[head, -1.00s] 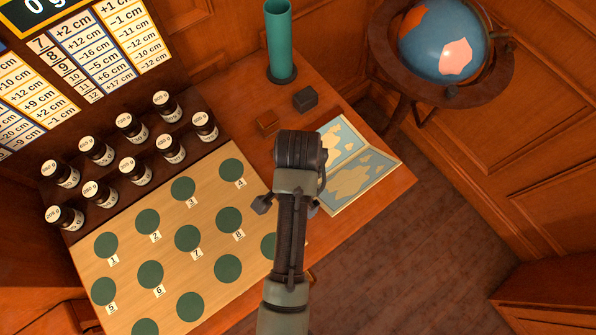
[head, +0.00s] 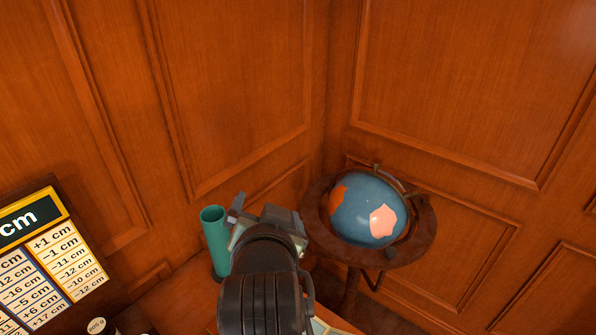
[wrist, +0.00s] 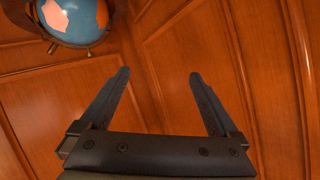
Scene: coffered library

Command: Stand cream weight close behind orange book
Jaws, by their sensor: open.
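My gripper (head: 267,212) is raised in the head view, in front of the panelled wall. In the wrist view its two fingers (wrist: 158,75) stand wide apart with nothing between them, and only wood panelling shows beyond. I see no cream weight and no orange book in either view now. Much of the table (head: 175,296) lies below the head picture or behind my arm.
A teal cylinder (head: 215,240) stands on the table, left of my gripper. A globe in a dark wooden stand (head: 368,212) is at the right; the globe also shows in the wrist view (wrist: 76,18). A number board (head: 50,265) and a jar top (head: 97,326) are at lower left.

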